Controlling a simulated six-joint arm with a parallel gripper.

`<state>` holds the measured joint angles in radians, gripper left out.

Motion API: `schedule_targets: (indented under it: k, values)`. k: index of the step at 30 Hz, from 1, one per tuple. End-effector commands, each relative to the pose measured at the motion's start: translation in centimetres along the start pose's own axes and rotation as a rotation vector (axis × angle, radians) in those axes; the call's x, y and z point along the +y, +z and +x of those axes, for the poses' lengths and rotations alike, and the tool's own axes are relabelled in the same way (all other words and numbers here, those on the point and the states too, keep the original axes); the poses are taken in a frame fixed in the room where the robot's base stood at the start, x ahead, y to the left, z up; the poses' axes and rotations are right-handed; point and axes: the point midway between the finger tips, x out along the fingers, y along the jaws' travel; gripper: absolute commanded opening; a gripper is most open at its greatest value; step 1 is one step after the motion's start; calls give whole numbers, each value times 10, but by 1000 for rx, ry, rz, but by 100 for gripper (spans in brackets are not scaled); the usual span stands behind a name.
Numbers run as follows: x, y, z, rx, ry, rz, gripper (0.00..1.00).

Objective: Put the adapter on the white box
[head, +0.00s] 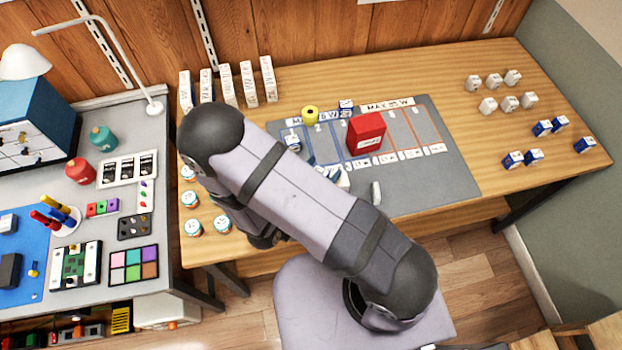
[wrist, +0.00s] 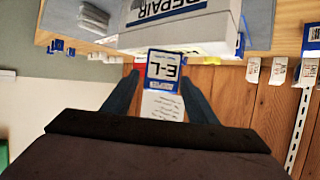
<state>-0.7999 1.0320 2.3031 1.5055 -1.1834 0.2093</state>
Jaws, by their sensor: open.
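My gripper (wrist: 160,80) is open in the wrist view, its two dark fingers apart. A small white and blue label marked "L-3" (wrist: 163,68) shows between the fingertips. I cannot tell whether the fingers touch it. A large white box with a blue "REPAIR" label (wrist: 180,22) fills the top of the wrist view, just beyond the fingertips. In the head view my arm covers the gripper and the front left of the mat. Small white blocks (head: 508,103) at the back right look like adapters, but I cannot be sure. I cannot single out the task's adapter.
White upright boxes (head: 248,84) line the back left. Blue and white boxes (head: 585,145) lie right. The mat's right side is clear.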

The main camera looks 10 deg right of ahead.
Motion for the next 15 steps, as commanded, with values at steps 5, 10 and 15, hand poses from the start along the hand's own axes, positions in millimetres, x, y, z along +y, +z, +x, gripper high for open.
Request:
schedule_targets:
  k: [5,10,15]
  values:
    - [-1,0,-14,1,-4,1,53]
    - [-2,1,-37,1,-7,1,53]
    - [-2,1,-66,0,-8,2,53]
